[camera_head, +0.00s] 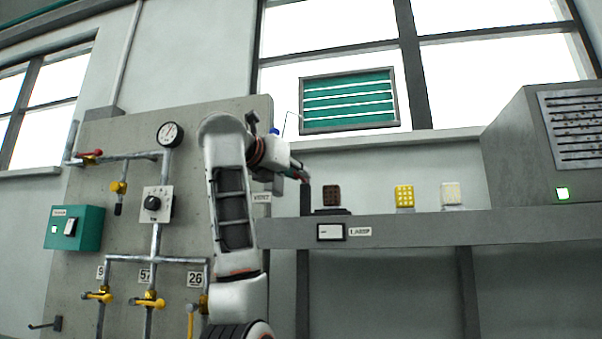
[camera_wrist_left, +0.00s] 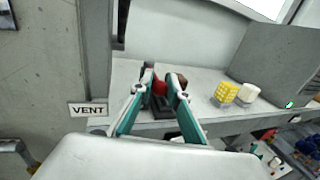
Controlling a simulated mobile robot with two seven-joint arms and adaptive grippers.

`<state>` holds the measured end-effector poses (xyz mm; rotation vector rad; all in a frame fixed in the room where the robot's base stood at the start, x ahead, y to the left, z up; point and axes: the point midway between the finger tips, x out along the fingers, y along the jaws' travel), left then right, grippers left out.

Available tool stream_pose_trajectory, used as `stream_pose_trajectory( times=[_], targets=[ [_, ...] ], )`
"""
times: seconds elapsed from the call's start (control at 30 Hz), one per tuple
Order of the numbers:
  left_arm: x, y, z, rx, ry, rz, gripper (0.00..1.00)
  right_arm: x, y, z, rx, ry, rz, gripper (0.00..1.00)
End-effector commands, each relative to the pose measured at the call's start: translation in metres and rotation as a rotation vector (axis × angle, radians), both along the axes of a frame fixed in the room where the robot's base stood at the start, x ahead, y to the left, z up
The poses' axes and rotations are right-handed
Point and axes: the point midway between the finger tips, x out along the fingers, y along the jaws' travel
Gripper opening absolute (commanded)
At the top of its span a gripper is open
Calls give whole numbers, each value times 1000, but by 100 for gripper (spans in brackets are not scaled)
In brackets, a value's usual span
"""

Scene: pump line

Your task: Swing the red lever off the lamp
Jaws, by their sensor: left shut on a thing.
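My left gripper (camera_head: 304,174) reaches over the left end of the grey shelf in the head view. In the left wrist view its two teal fingers (camera_wrist_left: 160,82) are shut on the red lever (camera_wrist_left: 160,87), a small red piece between the fingertips. The fingers hide much of the lever. A dark base (camera_wrist_left: 163,104) lies below it on the shelf. In the head view a dark brown block (camera_head: 331,196) stands just right of the gripper; I cannot tell whether it is the lamp. My right gripper is not in view.
A yellow block (camera_head: 404,196) and a white block (camera_head: 450,194) stand further right on the shelf (camera_head: 520,226). A grey cabinet (camera_head: 520,140) bounds its right end. The pipe panel (camera_head: 120,230) with gauge and valves is at left. A VENT label (camera_wrist_left: 88,109) shows beside the shelf.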

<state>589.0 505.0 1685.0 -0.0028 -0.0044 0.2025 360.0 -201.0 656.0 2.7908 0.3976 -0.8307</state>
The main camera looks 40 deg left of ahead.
Motion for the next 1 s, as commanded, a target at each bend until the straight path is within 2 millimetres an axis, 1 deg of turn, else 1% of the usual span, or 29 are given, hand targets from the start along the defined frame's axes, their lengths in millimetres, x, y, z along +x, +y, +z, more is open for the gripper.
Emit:
stream_pose_trajectory(
  times=[0.1,0.3,0.77,0.8,0.87,1.0],
  targets=[
    [1,0,-1,0,2,-62,0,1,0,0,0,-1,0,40],
    [0,3,-2,0,4,-111,0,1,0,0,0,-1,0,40],
    [-1,4,-2,0,5,-124,0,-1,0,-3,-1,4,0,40],
    [-1,4,-2,0,5,-123,21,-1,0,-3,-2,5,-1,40],
    [-1,5,-2,0,5,-123,36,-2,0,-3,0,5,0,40],
    [-1,5,-2,0,4,-121,36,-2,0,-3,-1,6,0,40]
  ],
)
